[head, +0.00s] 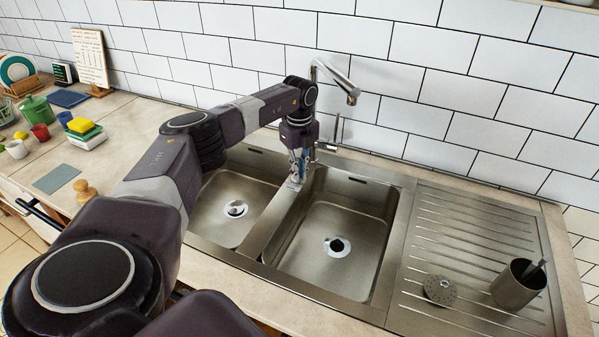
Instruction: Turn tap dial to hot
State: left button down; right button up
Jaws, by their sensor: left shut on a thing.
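The chrome tap (350,92) stands behind the double sink, its spout curving up and toward the right. A thin upright tap handle (337,131) shows to the right of the tap's base. My left gripper (297,172) points down just left of the tap's base, above the back of the divider between the basins. Its fingers are shut on the tap dial on that side, which the gripper hides almost wholly. The dial's setting cannot be seen. No water shows from the spout. My right gripper is not in view.
The left basin (221,213) and right basin (352,222) are empty. A drainboard (470,240) at right holds a metal cup (518,285) and a round strainer (440,290).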

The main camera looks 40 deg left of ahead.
aim_at(291, 180)
pick_arm(q)
jog(key=m, duration=0.2)
jog(key=shift+s+a+m, duration=0.1)
jog(key=shift+s+m, duration=0.05)
jog(key=shift+m, duration=0.25)
jog(key=m, duration=0.2)
jog(key=shift+s+a+m+p, duration=0.2)
jog(key=shift+m+p, duration=0.1)
jog(key=shift+m, duration=0.1)
jog(key=m, duration=0.5)
jog(key=shift+s+a+b, duration=0.2)
jog(key=shift+a+b, duration=0.1)
jog(key=m, duration=0.3)
jog(key=a+m+b, duration=0.1)
jog(key=m, duration=0.2)
jog(key=shift+m, duration=0.4)
jog(key=m, duration=0.1)
jog(key=m+b, duration=0.1)
jog(key=m, duration=0.1)
jog(key=shift+w+a, duration=0.1)
jog(key=shift+a, duration=0.15)
jog(key=shift+w+a+m, duration=0.1)
jog(key=shift+a+m, duration=0.05)
jog(key=shift+m, duration=1.25)
jog(key=shift+r, duration=0.1)
jog(key=c, duration=2.1)
grip_release()
